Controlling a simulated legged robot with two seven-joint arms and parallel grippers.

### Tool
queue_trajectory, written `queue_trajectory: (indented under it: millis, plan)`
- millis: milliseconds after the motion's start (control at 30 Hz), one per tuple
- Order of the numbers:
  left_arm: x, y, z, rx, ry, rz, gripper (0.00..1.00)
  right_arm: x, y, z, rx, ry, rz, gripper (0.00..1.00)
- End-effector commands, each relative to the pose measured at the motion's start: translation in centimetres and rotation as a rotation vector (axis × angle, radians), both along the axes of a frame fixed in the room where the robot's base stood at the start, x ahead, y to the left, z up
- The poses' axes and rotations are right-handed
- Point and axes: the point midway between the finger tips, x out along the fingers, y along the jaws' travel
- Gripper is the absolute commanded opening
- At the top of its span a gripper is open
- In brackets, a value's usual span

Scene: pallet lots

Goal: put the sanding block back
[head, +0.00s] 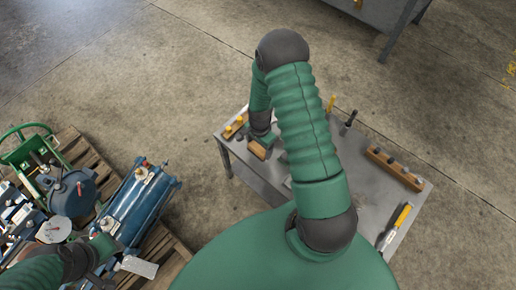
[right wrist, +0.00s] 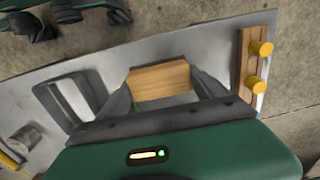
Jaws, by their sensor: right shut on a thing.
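The sanding block, a light wooden block with a dark edge, shows in the right wrist view (right wrist: 160,82) between the two fingers of my right gripper (right wrist: 162,88). In the head view, the block (head: 257,151) is at the table's left part, with my right gripper (head: 260,145) on it. I cannot tell whether the block touches the tabletop. My left gripper (head: 103,272) is at the lower left of the head view, over the pallet goods; its fingers are too unclear to read.
The grey metal table (head: 360,160) holds a wooden rack with yellow knobs (head: 234,127), a longer wooden rack (head: 395,169) and a yellow-handled tool (head: 401,216). A grey tray-like piece (right wrist: 68,102) lies left of the block. A wooden pallet (head: 92,158) carries blue machinery (head: 142,206).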

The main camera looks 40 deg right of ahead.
Motion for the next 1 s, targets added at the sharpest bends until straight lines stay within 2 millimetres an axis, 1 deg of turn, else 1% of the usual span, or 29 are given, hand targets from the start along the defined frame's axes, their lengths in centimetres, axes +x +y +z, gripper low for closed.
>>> queue_trajectory:
  millis: [33,67,167,300,367,433,467,667,700,833,1000]
  plan:
    - [0.0,0.0,-0.3,0.000,0.000,0.000,0.36,0.7,-0.4,-0.3,0.001,0.000,0.001,0.45]
    - [0.0,0.0,-0.3,0.000,0.000,0.000,0.36,1.1,-0.6,-0.3,0.000,0.000,0.001,0.45]
    - [0.0,0.0,-0.5,0.000,0.000,0.000,0.36,1.6,-0.9,-0.6,0.001,0.001,0.002,0.45]
    - [0.0,0.0,-1.2,0.000,0.000,0.000,0.36,1.5,-0.9,-2.9,0.002,0.004,0.002,0.45]
    - [0.0,0.0,-1.4,0.000,0.000,0.000,0.36,1.5,-0.9,-3.7,0.002,0.003,0.002,0.45]
    - [0.0,0.0,-1.3,0.000,0.000,0.000,0.36,1.6,-0.9,-3.8,0.001,0.002,0.002,0.45]
    - [0.0,0.0,-1.3,0.000,0.000,0.000,0.36,1.6,-0.9,-3.7,0.001,0.001,0.002,0.39]
    - [0.0,0.0,-1.4,0.000,0.000,0.000,0.36,1.6,-0.9,-4.0,0.001,0.001,0.003,0.39]
    - [0.0,0.0,-1.4,0.000,0.000,0.000,0.36,1.6,-0.9,-3.9,0.001,0.001,0.003,0.81]
    - [0.0,0.0,-1.3,0.000,0.000,0.000,0.36,1.6,-0.9,-3.9,0.001,0.002,0.003,0.98]
    - [0.0,0.0,-1.3,0.000,0.000,0.000,0.36,1.6,-0.9,-3.9,0.001,0.001,0.003,0.99]
